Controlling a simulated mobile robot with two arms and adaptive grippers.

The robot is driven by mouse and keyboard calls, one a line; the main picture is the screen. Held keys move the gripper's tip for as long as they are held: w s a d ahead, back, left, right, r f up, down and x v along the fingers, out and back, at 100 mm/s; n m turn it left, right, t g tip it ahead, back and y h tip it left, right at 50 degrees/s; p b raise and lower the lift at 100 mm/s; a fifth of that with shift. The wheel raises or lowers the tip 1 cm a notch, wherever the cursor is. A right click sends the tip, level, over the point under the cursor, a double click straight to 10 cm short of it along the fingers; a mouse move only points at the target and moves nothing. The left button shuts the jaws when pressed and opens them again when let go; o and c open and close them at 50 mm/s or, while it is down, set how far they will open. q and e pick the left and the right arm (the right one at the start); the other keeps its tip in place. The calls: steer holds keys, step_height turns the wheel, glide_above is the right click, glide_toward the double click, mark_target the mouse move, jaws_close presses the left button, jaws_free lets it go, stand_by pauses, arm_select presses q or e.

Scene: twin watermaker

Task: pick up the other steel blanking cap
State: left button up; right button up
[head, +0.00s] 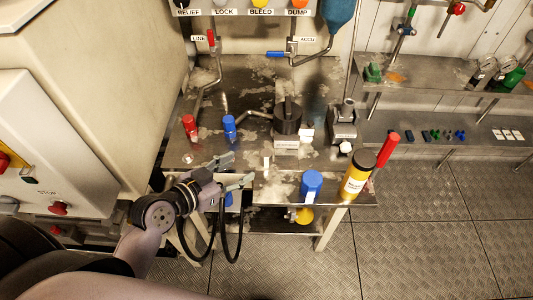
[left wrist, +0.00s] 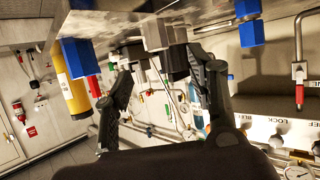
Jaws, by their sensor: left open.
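A small pale upright piece (head: 266,162), which may be a steel blanking cap, stands near the front edge of the steel bench (head: 215,93). Another small silvery piece (head: 187,159) sits at the bench's left front, below the red fitting; I cannot tell for sure which is the cap. My left gripper (head: 238,170) is at the bench's front edge, fingers apart and pointing right, just left of the pale piece. In the left wrist view the two fingers (left wrist: 170,82) are spread with nothing clearly held between them. My right gripper is not in view.
A red fitting (head: 190,125) and a blue fitting (head: 229,125) stand on the left. A black round part (head: 287,117) stands mid-bench. A blue cap (head: 311,185), a yellow bottle (head: 357,175) and a red cylinder (head: 388,149) crowd the front right. Floor at right is clear.

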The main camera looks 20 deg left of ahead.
mark_target(263, 156)
arm_select(q)
steer(key=x, duration=0.4)
steer(key=shift+w+d, duration=0.1)
steer(key=x, duration=0.1)
steer(key=p+x, duration=0.1)
steer(key=x, duration=0.2)
steer(key=shift+w+d+r, duration=0.15)
steer(key=shift+d+r, duration=0.1)
steer(key=shift+w+d+f+p, duration=0.15)
steer(key=shift+w+f+p, duration=0.15)
steer(key=shift+w, duration=0.1)
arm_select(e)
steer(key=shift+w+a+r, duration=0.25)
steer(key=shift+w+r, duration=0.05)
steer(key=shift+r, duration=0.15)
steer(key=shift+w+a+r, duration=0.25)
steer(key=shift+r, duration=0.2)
arm_select(q)
steer(key=shift+s, duration=0.1)
steer(key=shift+c, duration=0.6)
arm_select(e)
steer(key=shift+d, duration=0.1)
arm_select(q)
steer(key=c, duration=1.1)
jaws_close()
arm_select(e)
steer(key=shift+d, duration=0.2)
arm_select(q)
steer(key=shift+r, duration=0.15)
